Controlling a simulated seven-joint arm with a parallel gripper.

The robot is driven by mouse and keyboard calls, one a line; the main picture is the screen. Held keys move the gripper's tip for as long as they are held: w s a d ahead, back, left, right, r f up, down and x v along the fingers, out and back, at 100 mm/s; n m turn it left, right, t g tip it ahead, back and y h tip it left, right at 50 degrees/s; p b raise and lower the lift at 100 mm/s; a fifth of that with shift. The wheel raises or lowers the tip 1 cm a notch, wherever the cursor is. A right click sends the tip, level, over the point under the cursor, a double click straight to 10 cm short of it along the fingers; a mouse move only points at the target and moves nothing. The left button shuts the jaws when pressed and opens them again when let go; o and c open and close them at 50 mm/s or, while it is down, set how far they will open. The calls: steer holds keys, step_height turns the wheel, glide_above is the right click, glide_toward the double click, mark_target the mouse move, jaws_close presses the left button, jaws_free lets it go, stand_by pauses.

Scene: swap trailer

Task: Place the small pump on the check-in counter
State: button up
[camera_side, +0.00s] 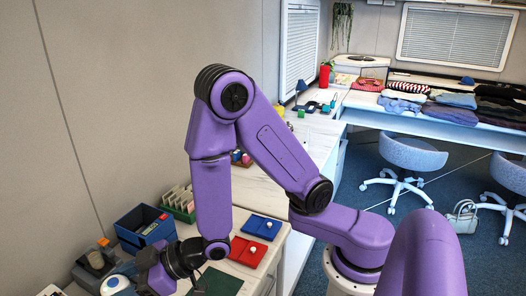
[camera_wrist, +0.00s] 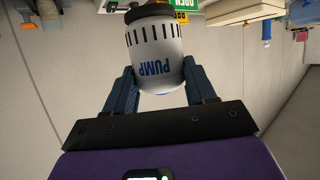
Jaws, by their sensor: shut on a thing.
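The small pump (camera_wrist: 155,55), a white and grey cylinder with dark slots, a black end and blue "PUMP" lettering, is between the two dark fingers of my gripper (camera_wrist: 160,88) in the wrist view. My gripper is shut on it, and its lettering reads upside down there. In the side view my gripper (camera_side: 150,275) is at the lower left, beside the near end of a counter (camera_side: 262,205); I cannot make out the pump there. No label shows which surface is the check-in counter.
Folded clothes (camera_side: 450,98) cover the back table.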

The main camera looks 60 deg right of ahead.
steer(key=w+d+m+t+h, duration=0.1)
steer(key=w+d+m+h, duration=0.3)
steer(key=d, duration=0.5)
steer(key=w+d+m+t+h, duration=0.1)
steer(key=w+d+t, duration=0.1)
steer(key=w+d, duration=0.6)
steer(key=d+m+h, duration=0.5)
steer(key=d, duration=1.5)
steer(key=s+d+m+g+h, duration=0.2)
steer(key=s+d+m+h, duration=0.3)
steer(key=d, duration=0.9)
steer(key=s+d+m+g+h, duration=0.1)
steer(key=s+d+g+h, duration=0.15)
steer(key=s+d, duration=0.85)
steer(key=shift+m+t, duration=0.25)
steer(key=shift+m, duration=0.05)
steer(key=shift+w+d+f, duration=0.65)
steer(key=shift+f, duration=2.3)
steer(key=shift+w+d+f, duration=0.65)
steer(key=shift+d+f, duration=0.05)
steer(key=shift+f, duration=2.25)
steer(key=shift+w+d+f, duration=0.65)
steer(key=shift+f, duration=2.3)
steer(key=shift+f, duration=0.15)
